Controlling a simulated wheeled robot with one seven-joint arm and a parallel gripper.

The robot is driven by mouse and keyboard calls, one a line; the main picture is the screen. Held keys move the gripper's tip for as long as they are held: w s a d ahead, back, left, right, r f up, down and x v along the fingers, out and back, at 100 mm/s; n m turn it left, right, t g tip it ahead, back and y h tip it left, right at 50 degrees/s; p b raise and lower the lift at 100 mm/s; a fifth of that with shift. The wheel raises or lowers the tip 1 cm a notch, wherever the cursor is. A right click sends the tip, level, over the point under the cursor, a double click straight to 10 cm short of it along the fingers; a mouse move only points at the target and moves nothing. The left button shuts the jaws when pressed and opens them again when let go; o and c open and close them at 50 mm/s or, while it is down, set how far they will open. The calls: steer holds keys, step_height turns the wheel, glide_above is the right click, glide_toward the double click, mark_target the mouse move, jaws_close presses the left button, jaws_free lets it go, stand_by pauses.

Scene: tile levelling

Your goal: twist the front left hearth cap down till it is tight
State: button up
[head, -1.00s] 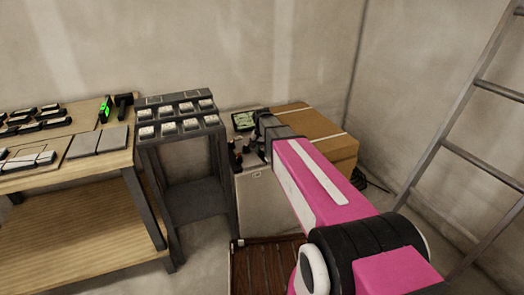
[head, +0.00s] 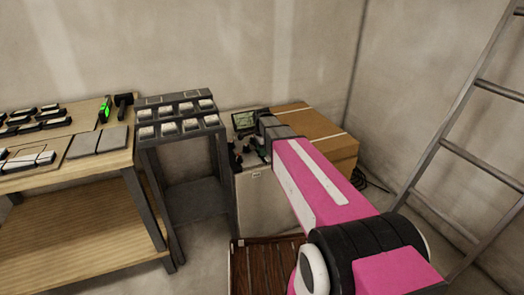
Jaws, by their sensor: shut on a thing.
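A pale grey block (head: 262,200), which looks like the hearth, stands at the middle, left of the cardboard box. Small dark caps (head: 235,157) stand on its top, near its left front edge. A dark-framed panel with a green and pale face (head: 244,120) is at the back of its top. My gripper (head: 258,150) reaches down over the block's top from the right, at the end of my pink arm. It is shut on a small dark cap. The fingertips are tiny and partly hidden by my wrist, so I cannot tell how tightly the cap sits.
A dark grey rack (head: 186,190) with rows of pale-topped pieces stands close left. A wooden workbench (head: 75,180) with tiles and tools is farther left. The cardboard box (head: 322,138) is behind my arm. A ladder (head: 452,145) leans at right. A brown slatted platform (head: 262,265) lies in front.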

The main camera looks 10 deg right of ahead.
steer(key=m, duration=0.3)
steer(key=shift+m, duration=2.3)
steer(key=o, duration=0.9)
steer(key=shift+o, duration=0.2)
step_height(320, 180, up, 11)
steer(key=shift+f, duration=0.1)
